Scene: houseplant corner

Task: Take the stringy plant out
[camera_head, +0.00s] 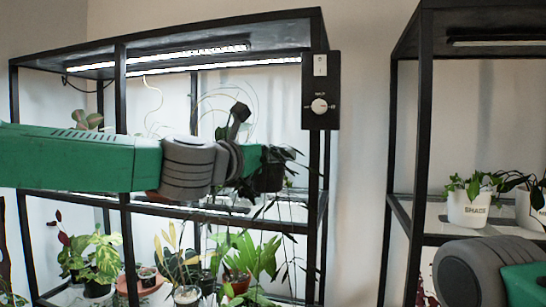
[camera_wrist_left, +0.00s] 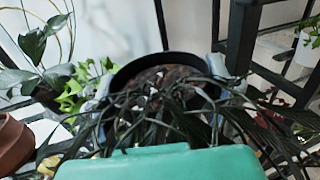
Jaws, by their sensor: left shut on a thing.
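The stringy plant (camera_head: 287,205) has thin dark leaves that hang down below my left gripper (camera_head: 270,168) near the shelf's right front post. In the left wrist view the stringy plant (camera_wrist_left: 160,125) spills over the near side of a round black pot (camera_wrist_left: 150,61) with brown soil. The grey fingers of my left gripper (camera_wrist_left: 162,92) are shut on the pot from both sides.
The black shelf (camera_head: 75,203) holds several other potted plants on its lower level. A control box (camera_head: 320,90) hangs on its right post. A second shelf (camera_head: 400,208) at the right holds a white pot (camera_head: 467,209). A terracotta pot (camera_wrist_left: 14,143) is left in the wrist view.

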